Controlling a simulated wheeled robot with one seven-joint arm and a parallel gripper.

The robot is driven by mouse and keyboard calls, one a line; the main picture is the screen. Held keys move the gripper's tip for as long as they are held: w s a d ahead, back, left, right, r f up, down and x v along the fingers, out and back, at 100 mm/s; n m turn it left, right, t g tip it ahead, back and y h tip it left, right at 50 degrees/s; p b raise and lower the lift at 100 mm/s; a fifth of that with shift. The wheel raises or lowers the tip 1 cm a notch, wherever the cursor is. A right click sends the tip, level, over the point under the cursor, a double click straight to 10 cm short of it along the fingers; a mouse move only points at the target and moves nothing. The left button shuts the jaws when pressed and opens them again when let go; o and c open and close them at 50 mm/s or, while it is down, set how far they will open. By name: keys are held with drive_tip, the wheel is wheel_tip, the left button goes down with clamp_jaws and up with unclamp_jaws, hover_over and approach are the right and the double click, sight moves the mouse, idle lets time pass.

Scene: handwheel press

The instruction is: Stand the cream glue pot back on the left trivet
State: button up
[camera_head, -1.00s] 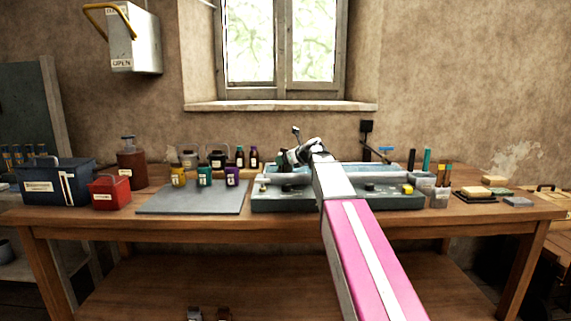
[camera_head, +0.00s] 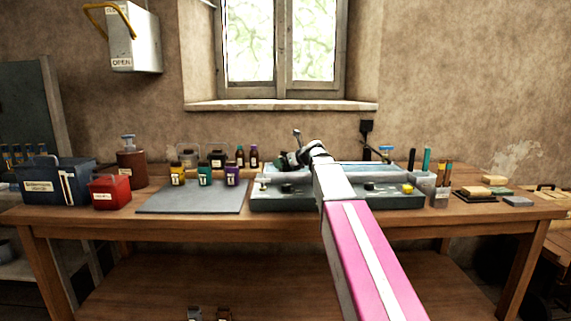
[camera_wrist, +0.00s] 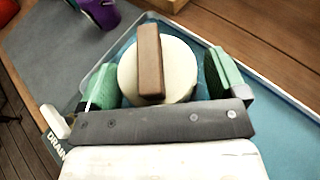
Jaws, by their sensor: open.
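In the wrist view a round cream pot (camera_wrist: 176,78), which looks like the glue pot, has a brown bar across its top. It is over or in the blue-floored tray (camera_wrist: 279,120); I cannot tell what it rests on. My gripper (camera_wrist: 160,80) is open, with one green finger on each side of the pot. Whether the fingers touch it is unclear. In the head view my gripper (camera_head: 286,162) is low over the left part of the grey tray (camera_head: 330,202), and I cannot make out the pot there. I cannot identify the left trivet in either view.
A grey mat (camera_head: 195,198) lies left of the tray, with yellow, teal and purple jars (camera_head: 204,176) at its back edge. A red box (camera_head: 110,191) and blue box (camera_head: 57,185) stand further left. Cups with tools (camera_head: 440,190) stand on the right.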

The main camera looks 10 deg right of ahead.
drive_tip(key=v, duration=1.1)
drive_tip(key=shift+s+d, duration=0.25)
drive_tip(key=shift+s, duration=0.05)
